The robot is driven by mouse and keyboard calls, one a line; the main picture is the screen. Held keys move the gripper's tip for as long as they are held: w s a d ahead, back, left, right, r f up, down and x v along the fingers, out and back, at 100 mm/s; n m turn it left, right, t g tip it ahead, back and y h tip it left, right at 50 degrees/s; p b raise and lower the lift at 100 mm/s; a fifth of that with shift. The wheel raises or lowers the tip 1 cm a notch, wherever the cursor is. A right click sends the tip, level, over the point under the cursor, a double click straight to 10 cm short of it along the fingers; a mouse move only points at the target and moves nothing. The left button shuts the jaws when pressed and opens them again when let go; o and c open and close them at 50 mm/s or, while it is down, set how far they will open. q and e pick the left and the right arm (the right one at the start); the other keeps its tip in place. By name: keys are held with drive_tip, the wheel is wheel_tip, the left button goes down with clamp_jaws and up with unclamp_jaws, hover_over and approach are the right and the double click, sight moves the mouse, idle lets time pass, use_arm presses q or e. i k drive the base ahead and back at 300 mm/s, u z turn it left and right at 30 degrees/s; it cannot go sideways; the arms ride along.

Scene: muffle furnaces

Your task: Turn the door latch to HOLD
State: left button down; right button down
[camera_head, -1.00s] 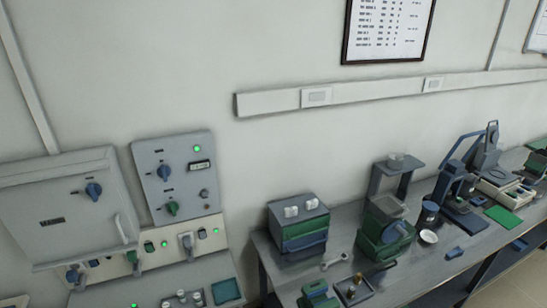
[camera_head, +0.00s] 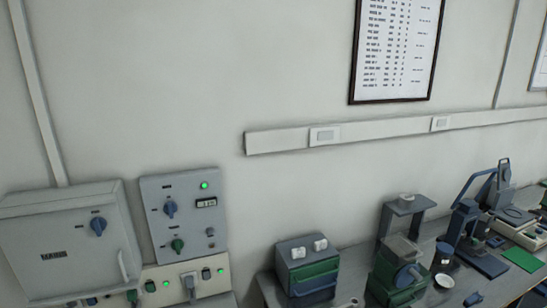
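A grey furnace door (camera_head: 45,250) is at the lower left, closed as far as I can see. A blue rotary knob (camera_head: 98,226) sits on its upper right part, with small marks beside it too small to read. A pale bar handle (camera_head: 122,265) is at the door's right edge. I cannot tell which part is the latch or where it points. Beside the door is a grey control panel (camera_head: 155,225) with a blue knob (camera_head: 170,208), a green knob (camera_head: 177,245), a lit green lamp (camera_head: 204,185) and a small display (camera_head: 206,203). Neither gripper is in view.
A strip of switches (camera_head: 165,285) runs below the panel, cut by the bottom edge. On the right, a bench (camera_head: 440,294) carries a green and blue box (camera_head: 307,272), a green device (camera_head: 393,275) and other equipment. A framed chart (camera_head: 397,50) and a trunking rail (camera_head: 285,141) are on the wall.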

sight(97, 224)
drive_tip(key=u, duration=1.3)
